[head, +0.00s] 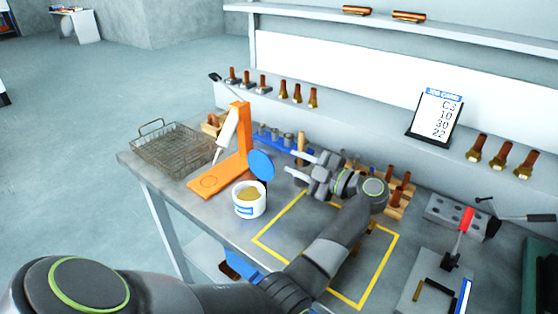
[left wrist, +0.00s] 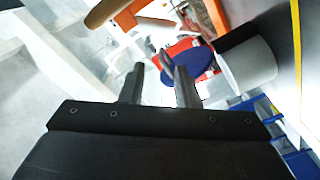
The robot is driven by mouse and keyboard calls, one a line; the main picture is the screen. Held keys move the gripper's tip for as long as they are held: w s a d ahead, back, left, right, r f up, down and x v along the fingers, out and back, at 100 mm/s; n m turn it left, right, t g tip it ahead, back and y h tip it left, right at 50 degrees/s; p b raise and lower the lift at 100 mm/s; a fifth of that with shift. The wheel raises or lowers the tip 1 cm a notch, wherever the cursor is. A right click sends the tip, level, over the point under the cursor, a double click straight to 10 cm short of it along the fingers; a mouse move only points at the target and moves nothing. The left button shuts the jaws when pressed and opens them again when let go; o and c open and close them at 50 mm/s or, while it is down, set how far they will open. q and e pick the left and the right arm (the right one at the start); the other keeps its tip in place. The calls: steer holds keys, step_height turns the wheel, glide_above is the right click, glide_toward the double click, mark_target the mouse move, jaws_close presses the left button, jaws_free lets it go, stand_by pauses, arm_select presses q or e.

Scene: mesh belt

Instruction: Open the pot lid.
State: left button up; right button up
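The pot (head: 249,207) is a white tub with a blue label, standing on the bench with its mouth open and tan contents showing. Its round blue lid (head: 261,165) stands raised and tilted at the tub's back edge. The left wrist view also shows the lid (left wrist: 190,66) and the white pot (left wrist: 249,65). My left gripper (head: 291,165) is just right of the lid, fingers pointing left toward it. In the left wrist view its two fingers (left wrist: 151,75) are apart with nothing between them; the right finger overlaps the lid. My right gripper is not in view.
An orange stand (head: 240,130) rises behind the pot, with a wire basket (head: 172,149) to its left. Wooden blocks with copper parts (head: 398,195) lie right of my gripper. A yellow outline (head: 268,247) marks mostly bare bench in front.

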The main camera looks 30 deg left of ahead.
arm_select(q)
steer(key=d+b, duration=0.1)
steer(key=d, duration=0.7)
steer(key=shift+s+d+b, duration=0.25)
steer(key=shift+d+b, duration=0.05)
steer(key=shift+b, duration=0.1)
